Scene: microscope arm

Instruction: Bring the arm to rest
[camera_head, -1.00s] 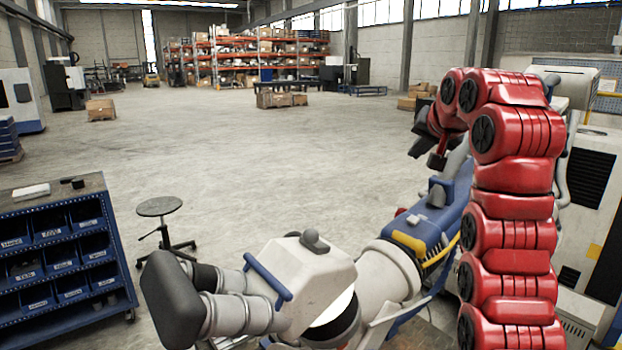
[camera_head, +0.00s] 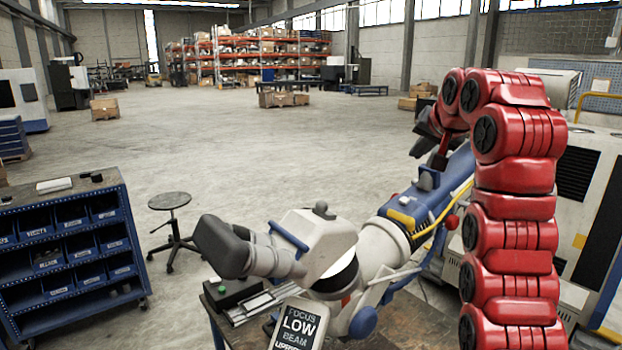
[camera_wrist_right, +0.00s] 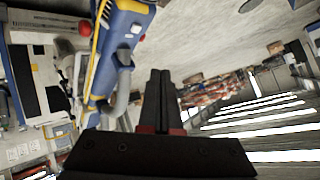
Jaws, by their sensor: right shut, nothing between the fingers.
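The microscope arm (camera_head: 410,212) is white and blue with a yellow cable or strip, and slants from the lower middle up to the right. Its white head (camera_head: 316,235), with grey eyepieces at the left, hangs over a workbench. My right gripper (camera_head: 427,130) is at the upper right, near the far end of the microscope arm, partly hidden by my red arm. In the right wrist view its two dark fingers (camera_wrist_right: 159,80) are together with nothing between them. The blue and yellow microscope arm (camera_wrist_right: 118,45) shows beside them at the left; I cannot tell whether they touch. My left gripper is not in view.
A workbench (camera_head: 400,325) below the head carries a sign (camera_head: 299,324) reading "FOCUS LOW BEAM" and a box with a green button. A blue bin cart (camera_head: 70,250) and a stool (camera_head: 170,201) stand left. A pale machine (camera_head: 590,200) stands right.

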